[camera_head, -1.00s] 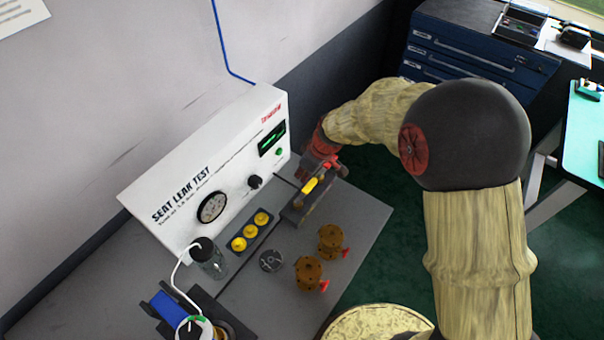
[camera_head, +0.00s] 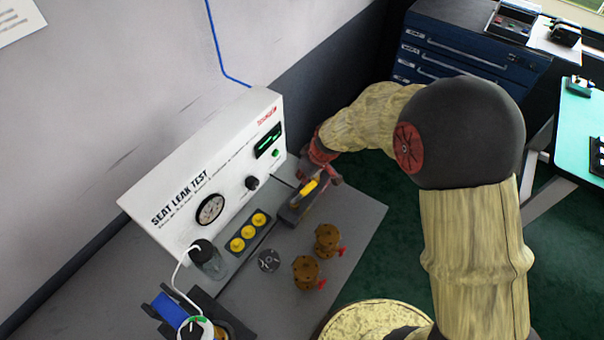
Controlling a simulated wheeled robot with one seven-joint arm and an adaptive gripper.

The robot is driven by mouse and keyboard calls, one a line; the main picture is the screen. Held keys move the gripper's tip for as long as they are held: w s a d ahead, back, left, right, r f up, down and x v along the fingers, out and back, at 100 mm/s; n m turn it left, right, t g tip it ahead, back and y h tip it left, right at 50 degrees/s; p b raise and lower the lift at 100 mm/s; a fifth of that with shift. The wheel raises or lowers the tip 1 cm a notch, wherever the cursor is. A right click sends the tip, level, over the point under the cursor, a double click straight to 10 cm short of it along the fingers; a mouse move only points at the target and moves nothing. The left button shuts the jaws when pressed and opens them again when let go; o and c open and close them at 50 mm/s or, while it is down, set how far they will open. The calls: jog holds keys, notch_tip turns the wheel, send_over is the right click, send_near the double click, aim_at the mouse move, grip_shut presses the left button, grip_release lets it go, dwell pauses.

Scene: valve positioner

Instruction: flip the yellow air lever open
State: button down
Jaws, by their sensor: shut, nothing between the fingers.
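The yellow air lever (camera_head: 309,187) is a short yellow bar on a dark fixture (camera_head: 292,213) at the right end of the bench, in front of the white test panel. It lies slanted, its upper end toward my gripper. My gripper (camera_head: 326,176), red and dark, is at the far end of the lever and fixture. It is shut with nothing in it. Its fingertips are small and partly hidden, and I cannot tell whether they touch the lever.
The white seat leak test panel (camera_head: 180,184) stands behind the fixture. Two brown valve bodies (camera_head: 306,272) with red handles, a grey disc (camera_head: 269,260) and a tray of yellow parts (camera_head: 231,257) are nearby. The bench's right front corner (camera_head: 360,213) is clear.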

aim_at(311, 183)
jog(key=d+m+p, duration=0.1)
jog(key=s+d+m+h+p, duration=0.1)
jog(key=m+p, duration=0.1)
jog(key=shift+s, duration=0.25)
jog(key=shift+s+d+m+t, duration=0.2)
jog(key=shift+m+t, duration=0.1)
jog(key=shift+m, duration=0.1)
jog(key=shift+s+d+f, duration=0.1)
jog(key=shift+s+d, duration=0.45)
jog(key=shift+s, duration=0.3)
jog(key=shift+s+d+b, duration=0.3)
jog(key=shift+s+b, duration=0.5)
jog(key=shift+s, duration=0.1)
jog(key=shift+s+b, duration=0.35)
jog(key=shift+s, duration=1.5)
jog(key=shift+s+a, duration=0.1)
